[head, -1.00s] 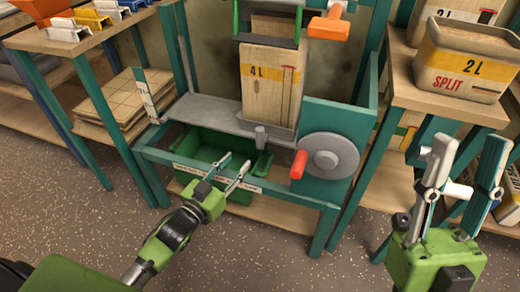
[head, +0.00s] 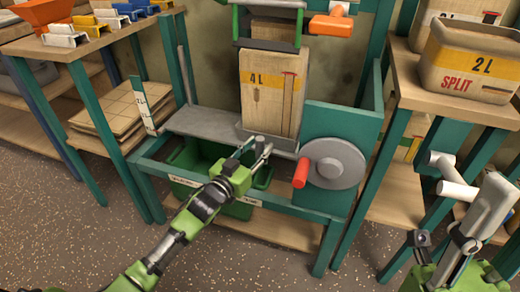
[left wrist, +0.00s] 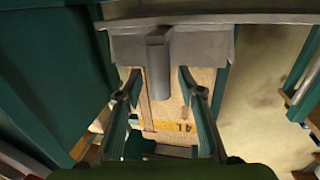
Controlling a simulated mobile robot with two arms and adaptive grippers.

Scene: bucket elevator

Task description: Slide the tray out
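The grey tray (head: 250,137) lies under the front of the tall wooden 4L bucket (head: 268,95). A short grey upright post (left wrist: 158,52) shows at the tray's edge in the left wrist view. My left gripper (head: 256,150) is at the tray's front in the head view. Contact with the post cannot be told. My right gripper (head: 455,215) is at the lower right, fingers apart and empty, away from the tray.
A grey wheel (head: 338,163) with a red handle (head: 301,172) stands right of the tray. A dark green bin (head: 190,162) sits in the teal frame below. A table with 2L bins (head: 468,62) is at right. Coloured brackets (head: 125,12) lie on the left table.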

